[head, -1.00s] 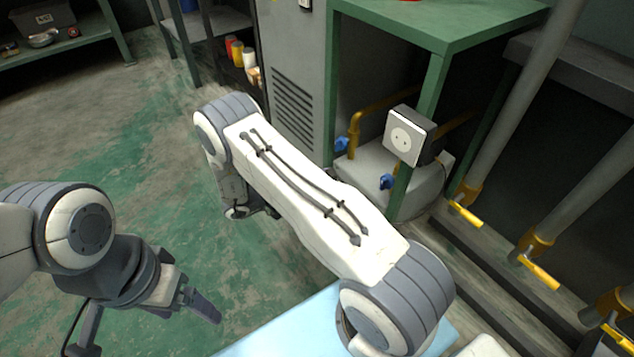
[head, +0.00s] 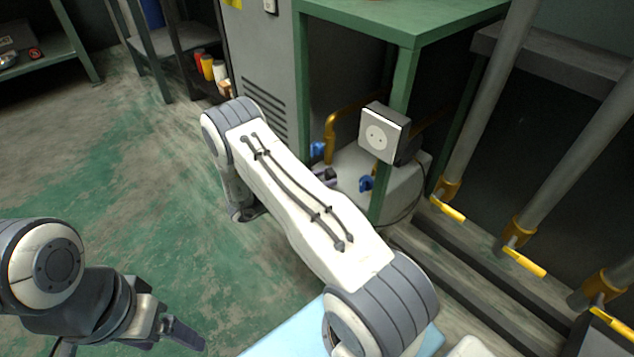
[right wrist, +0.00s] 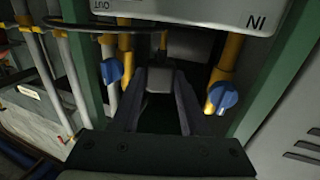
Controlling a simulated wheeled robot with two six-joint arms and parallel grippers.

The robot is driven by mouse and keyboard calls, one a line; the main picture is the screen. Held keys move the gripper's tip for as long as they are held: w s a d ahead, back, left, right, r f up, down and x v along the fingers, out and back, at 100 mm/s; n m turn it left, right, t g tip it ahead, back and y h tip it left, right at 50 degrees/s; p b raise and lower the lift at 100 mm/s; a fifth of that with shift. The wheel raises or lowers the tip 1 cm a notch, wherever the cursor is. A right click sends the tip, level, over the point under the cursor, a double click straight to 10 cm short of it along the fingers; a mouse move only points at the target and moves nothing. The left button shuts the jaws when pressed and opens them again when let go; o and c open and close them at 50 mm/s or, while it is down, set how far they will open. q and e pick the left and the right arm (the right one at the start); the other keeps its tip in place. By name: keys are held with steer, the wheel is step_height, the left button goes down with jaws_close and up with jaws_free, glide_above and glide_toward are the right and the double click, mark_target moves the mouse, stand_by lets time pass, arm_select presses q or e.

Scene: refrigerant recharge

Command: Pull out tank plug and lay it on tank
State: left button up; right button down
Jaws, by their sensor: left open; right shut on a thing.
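The tank (head: 350,165) is a pale box on the floor under the green bench, with blue valve knobs and yellow pipes. In the right wrist view the tank (right wrist: 225,14) fills the top, with IN and OUT labels. My right gripper (right wrist: 160,92) is shut on a small grey block, the plug (right wrist: 160,79), between the two blue knobs. I cannot tell if the plug is clear of its seat. In the head view my right gripper (head: 326,177) shows only as a dark tip past my arm, at the tank. My left gripper (head: 182,335) is open and empty, low at the left.
A white socket box (head: 384,134) is fixed to the green bench leg (head: 400,95) in front of the tank. Blue knobs (head: 366,184) and yellow pipes stand close around it. Grey pipes with yellow handles (head: 446,208) are at right. The green floor at left is clear.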

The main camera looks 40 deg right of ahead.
steer(key=shift+w+d+f, duration=0.1)
steer(key=shift+d+f, duration=0.05)
steer(key=shift+d, duration=0.9)
steer(key=shift+d+f, duration=0.15)
steer(key=shift+d, duration=0.9)
steer(key=shift+w+d+f+b, duration=0.15)
steer(key=shift+d+f+b, duration=0.05)
steer(key=shift+d, duration=1.25)
steer(key=shift+w+d+f+b, duration=0.1)
steer(key=shift+d+f+b, duration=0.05)
steer(key=shift+d, duration=1.25)
steer(key=shift+c, duration=1.7)
jaws_free()
steer(key=p+v, duration=0.4)
steer(key=v, duration=0.6)
steer(key=shift+a+p, duration=0.2)
steer(key=shift+p, duration=0.2)
